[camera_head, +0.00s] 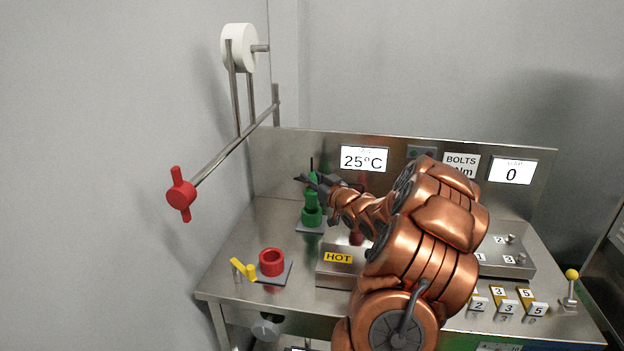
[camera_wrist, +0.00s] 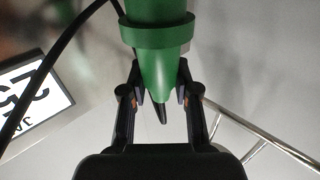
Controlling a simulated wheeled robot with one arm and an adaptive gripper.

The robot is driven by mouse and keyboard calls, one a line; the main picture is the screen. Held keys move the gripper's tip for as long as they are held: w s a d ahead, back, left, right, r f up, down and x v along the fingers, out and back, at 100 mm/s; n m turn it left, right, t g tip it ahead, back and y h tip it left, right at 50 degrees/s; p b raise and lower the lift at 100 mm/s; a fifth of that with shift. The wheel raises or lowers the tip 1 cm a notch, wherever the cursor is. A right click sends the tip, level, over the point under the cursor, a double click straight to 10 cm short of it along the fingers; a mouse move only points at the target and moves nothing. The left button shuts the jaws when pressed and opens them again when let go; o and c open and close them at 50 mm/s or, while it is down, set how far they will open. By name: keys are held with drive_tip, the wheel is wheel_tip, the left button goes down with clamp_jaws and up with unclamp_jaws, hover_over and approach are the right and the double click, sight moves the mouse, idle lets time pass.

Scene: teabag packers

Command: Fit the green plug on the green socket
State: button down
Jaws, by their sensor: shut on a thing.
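The green plug (camera_head: 311,198) is upright in my gripper (camera_head: 314,183), directly over the green socket (camera_head: 312,218). The socket stands on a small grey plate at the back left of the steel bench. In the wrist view the plug (camera_wrist: 157,55) shows its collar and tapered body between the two fingers, with a black tip. My gripper (camera_wrist: 160,100) is shut on this tapered part. The plug's lower end looks in line with the socket and very close to it or touching; I cannot tell whether it is seated.
A red socket (camera_head: 271,263) with a yellow lever (camera_head: 243,270) stands at the front left. A box marked HOT (camera_head: 339,258) is right of it. A rail with a red handle (camera_head: 181,195) juts out at the left. The back panel carries a 25°C display (camera_head: 363,159).

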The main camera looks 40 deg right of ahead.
sight(314, 202)
drive_tip(key=shift+f+b, duration=1.25)
drive_tip(key=shift+f, duration=1.1)
drive_tip(key=shift+f, duration=0.3)
drive_tip(key=shift+s+a+f+b, duration=0.1)
drive_tip(key=shift+a+f+b, duration=0.15)
drive_tip(key=shift+f, duration=0.4)
drive_tip(key=shift+s+a+f+b, duration=0.1)
drive_tip(key=shift+f+b, duration=0.15)
drive_tip(key=shift+f, duration=0.35)
drive_tip(key=shift+w+r, duration=0.1)
drive_tip(key=shift+r, duration=0.15)
drive_tip(key=shift+d+r+p, duration=0.2)
drive_tip(key=shift+r+p, duration=0.45)
drive_tip(key=shift+r, duration=0.65)
drive_tip(key=shift+d+r+p, duration=0.15)
drive_tip(key=shift+r+p, duration=0.5)
drive_tip(key=shift+r, duration=0.65)
drive_tip(key=shift+r+p, duration=0.1)
drive_tip(key=shift+p, duration=0.2)
drive_tip(key=shift+p, duration=0.5)
drive_tip(key=shift+f+b, duration=0.4)
drive_tip(key=shift+f, duration=0.4)
